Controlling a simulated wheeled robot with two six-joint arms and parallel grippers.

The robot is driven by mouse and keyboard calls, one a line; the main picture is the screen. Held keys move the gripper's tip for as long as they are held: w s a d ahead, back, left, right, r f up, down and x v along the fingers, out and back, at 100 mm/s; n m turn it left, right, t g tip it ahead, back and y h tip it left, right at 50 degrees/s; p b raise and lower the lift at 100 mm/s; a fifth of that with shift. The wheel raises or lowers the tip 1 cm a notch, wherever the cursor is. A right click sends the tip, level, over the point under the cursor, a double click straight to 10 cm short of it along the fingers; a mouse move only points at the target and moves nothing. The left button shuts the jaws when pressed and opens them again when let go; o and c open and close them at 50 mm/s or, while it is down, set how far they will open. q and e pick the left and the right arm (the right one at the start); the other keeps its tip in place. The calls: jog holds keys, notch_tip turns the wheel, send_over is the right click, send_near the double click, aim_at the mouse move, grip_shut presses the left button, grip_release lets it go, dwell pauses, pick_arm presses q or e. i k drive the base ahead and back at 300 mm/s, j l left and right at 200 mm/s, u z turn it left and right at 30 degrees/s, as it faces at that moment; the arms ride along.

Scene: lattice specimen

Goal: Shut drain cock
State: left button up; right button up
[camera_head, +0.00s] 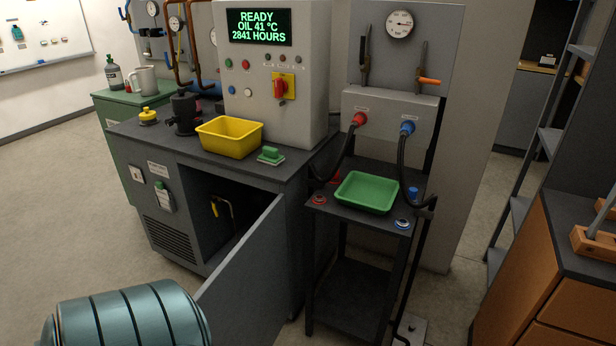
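Inside the open lower cabinet of the dark grey bench, a small yellow handle (214,208) shows beside a thin bent pipe (229,206). It may be the drain cock; no label on it is readable. The handle looks roughly upright, but I cannot tell whether the cock is open or shut. The deeper inside of the cabinet is dark. An orange-handled lever (428,81) stands out sideways on the grey panel at the right, below a round gauge (400,24). Neither of my grippers is in view.
The cabinet door (243,262) stands swung out toward me. A teal banded cylinder (130,318) fills the lower left. A yellow bin (229,138) sits on the bench. A green tray (367,192) lies on the black stand, with hoses beside it. Floor at left is clear.

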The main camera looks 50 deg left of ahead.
aim_at(213, 201)
jog(key=j+z, duration=0.1)
jog(key=z, duration=0.9)
jog(key=k+z, duration=0.15)
jog(key=z, duration=0.35)
jog(key=j+z, duration=0.1)
jog(key=z, duration=0.4)
jog(key=k+l+z, duration=0.1)
jog(key=k, duration=1.15)
jog(key=k+j+z, duration=0.15)
jog(key=k+z, duration=0.2)
jog(key=z, duration=0.15)
jog(key=k+z, duration=0.45)
jog(key=k+l+z, duration=0.1)
jog(key=k+z, duration=0.2)
jog(key=z, duration=0.2)
jog(key=k+j+u, duration=0.15)
jog(key=k+u, duration=0.3)
jog(key=k+j+u, duration=0.25)
jog(key=u, duration=0.15)
jog(key=k, duration=0.05)
